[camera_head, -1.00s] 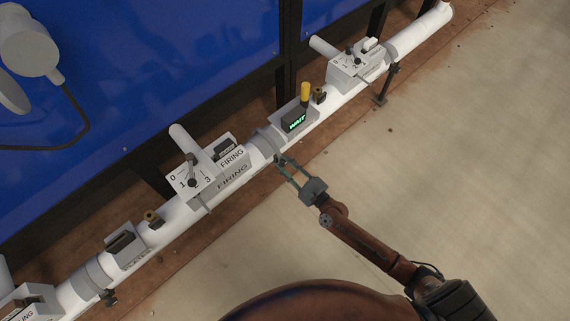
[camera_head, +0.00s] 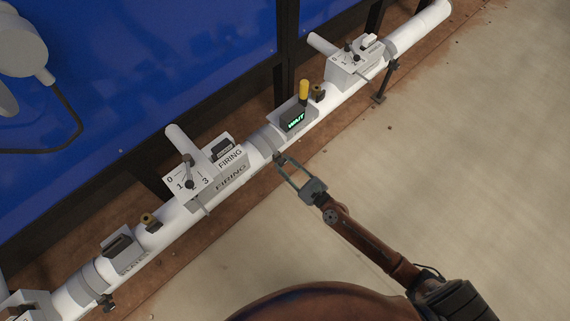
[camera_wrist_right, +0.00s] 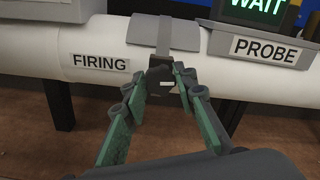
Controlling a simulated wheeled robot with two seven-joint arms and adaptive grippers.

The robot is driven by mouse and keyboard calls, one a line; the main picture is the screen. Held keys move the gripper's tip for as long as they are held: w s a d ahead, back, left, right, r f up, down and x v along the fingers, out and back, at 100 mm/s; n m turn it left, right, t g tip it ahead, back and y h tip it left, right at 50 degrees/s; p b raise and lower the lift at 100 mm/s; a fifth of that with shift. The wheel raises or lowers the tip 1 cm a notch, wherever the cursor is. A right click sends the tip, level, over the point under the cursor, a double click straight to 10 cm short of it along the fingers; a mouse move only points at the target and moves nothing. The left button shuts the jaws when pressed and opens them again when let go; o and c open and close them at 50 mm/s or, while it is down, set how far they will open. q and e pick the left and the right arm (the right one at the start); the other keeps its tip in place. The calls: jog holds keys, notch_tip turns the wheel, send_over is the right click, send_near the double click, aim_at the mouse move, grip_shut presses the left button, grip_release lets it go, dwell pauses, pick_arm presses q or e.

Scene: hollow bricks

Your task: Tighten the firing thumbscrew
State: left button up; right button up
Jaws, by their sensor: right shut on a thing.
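The firing thumbscrew (camera_wrist_right: 161,80) is a small dark knob with a light mark on its face. It sits under the grey clamp band (camera_wrist_right: 165,35) on the white pipe, between the FIRING and PROBE labels in the right wrist view. My right gripper (camera_wrist_right: 162,82) has its fingertips closed on both sides of the thumbscrew. In the head view my right gripper (camera_head: 280,160) reaches the front of the pipe at the grey clamp (camera_head: 264,139), and the thumbscrew is mostly hidden by the fingertips. My left gripper does not show.
The pale floor (camera_head: 480,170) in front is clear.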

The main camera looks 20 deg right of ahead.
jog(key=shift+s+f, duration=0.1)
jog(key=o, duration=1.2)
jog(key=shift+c, duration=0.2)
jog(key=v, duration=1.1)
jog(key=shift+s+d, duration=0.15)
jog(key=shift+s, duration=0.25)
